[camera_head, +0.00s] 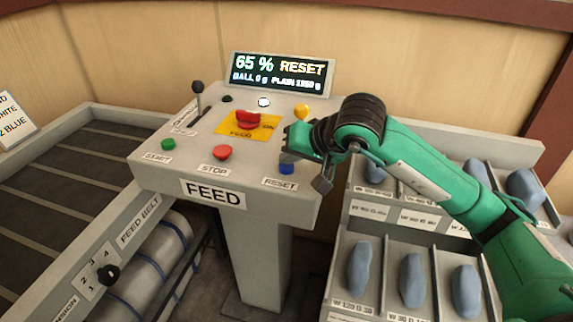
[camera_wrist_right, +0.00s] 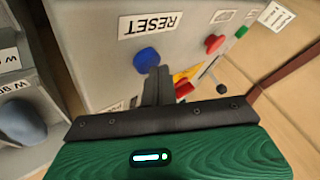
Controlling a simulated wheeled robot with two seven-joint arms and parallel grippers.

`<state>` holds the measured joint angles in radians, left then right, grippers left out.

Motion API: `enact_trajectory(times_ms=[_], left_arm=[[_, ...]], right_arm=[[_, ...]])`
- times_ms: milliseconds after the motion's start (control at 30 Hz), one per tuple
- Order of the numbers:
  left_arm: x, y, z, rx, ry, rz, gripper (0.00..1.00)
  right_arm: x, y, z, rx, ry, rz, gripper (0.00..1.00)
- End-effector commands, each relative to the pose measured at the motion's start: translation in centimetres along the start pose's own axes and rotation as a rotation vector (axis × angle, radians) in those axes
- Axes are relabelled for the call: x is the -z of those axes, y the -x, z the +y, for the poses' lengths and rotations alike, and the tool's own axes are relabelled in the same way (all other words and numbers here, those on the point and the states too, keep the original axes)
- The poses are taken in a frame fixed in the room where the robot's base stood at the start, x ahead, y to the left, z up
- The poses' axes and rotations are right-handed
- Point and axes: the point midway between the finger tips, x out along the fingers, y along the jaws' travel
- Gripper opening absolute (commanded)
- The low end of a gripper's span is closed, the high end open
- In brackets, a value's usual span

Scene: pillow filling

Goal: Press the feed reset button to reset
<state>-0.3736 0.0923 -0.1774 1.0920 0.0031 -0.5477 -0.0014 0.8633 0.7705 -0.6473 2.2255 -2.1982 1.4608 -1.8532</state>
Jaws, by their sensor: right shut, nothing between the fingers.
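The blue reset button (camera_head: 286,168) is at the right front of the grey feed console (camera_head: 190,133), behind its RESET label (camera_head: 280,184). My right gripper (camera_head: 289,157) is just above the button and partly covers it. In the right wrist view the blue button (camera_wrist_right: 147,60) is close beside the tips of the dark fingers (camera_wrist_right: 160,72). The fingers are shut together with nothing between them. I cannot tell whether they touch the button. The display (camera_head: 280,73) at the console's back reads 65 % RESET. My left gripper is not in view.
The console also has a green start button (camera_head: 168,144), a red stop button (camera_head: 222,152), a red emergency knob (camera_head: 248,119) on yellow, a yellow knob (camera_head: 302,110) and a black lever (camera_head: 198,90). A belt lies left; bins (camera_head: 412,281) with blue pieces stand right.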

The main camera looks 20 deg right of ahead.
Motion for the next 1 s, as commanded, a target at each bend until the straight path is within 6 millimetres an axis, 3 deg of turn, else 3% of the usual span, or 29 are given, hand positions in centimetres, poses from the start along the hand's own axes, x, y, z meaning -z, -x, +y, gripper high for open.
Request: enact_trajectory(times_ms=[1000], left_arm=[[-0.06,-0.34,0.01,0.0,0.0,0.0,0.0]], right_arm=[[0.19,0.25,-0.19,0.0,0.001,0.0,0.0]])
